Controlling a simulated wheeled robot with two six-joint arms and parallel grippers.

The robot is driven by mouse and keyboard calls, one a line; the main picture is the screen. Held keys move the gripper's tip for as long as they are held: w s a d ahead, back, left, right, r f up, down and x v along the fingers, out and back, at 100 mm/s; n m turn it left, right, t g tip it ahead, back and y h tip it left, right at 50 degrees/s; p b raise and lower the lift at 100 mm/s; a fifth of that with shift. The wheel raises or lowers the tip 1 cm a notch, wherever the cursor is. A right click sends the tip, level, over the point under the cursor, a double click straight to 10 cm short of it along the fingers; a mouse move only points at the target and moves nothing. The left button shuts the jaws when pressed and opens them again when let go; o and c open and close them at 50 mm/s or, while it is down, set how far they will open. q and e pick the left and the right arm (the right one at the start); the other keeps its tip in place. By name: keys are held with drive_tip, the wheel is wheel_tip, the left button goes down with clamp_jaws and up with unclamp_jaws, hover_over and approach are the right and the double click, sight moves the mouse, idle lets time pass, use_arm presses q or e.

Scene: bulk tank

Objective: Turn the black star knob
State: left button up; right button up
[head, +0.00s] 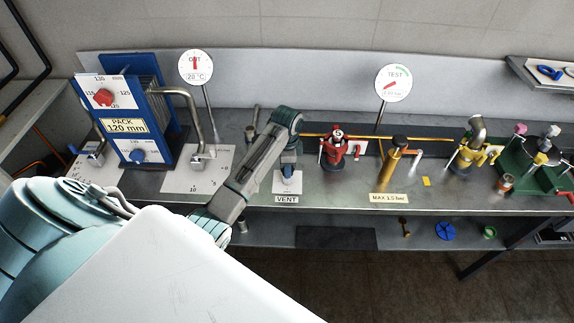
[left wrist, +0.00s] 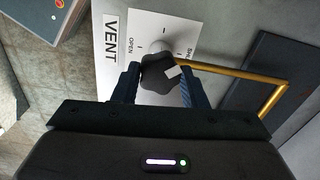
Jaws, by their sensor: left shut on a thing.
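The black star knob (left wrist: 156,76) sits on a white plate (left wrist: 146,28) marked VENT, with OPEN on the left and a partly hidden SHUT on the right in the left wrist view. A white mark on the knob faces the right side. My left gripper (left wrist: 158,80) is shut on the knob, one blue finger on each side. In the head view my left gripper (head: 288,160) reaches down over the VENT plate (head: 287,186) and hides most of the knob. My right gripper is not in view.
A brass pipe (left wrist: 250,75) runs close to the right of the knob. In the head view, a blue PACK unit (head: 150,112) stands left, and a red valve (head: 335,150) and brass cylinder (head: 391,160) stand right. Two round gauges (head: 195,67) (head: 393,83) rise behind.

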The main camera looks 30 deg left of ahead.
use_arm(q)
drive_tip(key=m, duration=0.5)
drive_tip(key=shift+w, duration=0.1)
drive_tip(key=shift+m, duration=1.6)
drive_tip(key=o, duration=1)
drive_tip(key=shift+d, duration=0.1)
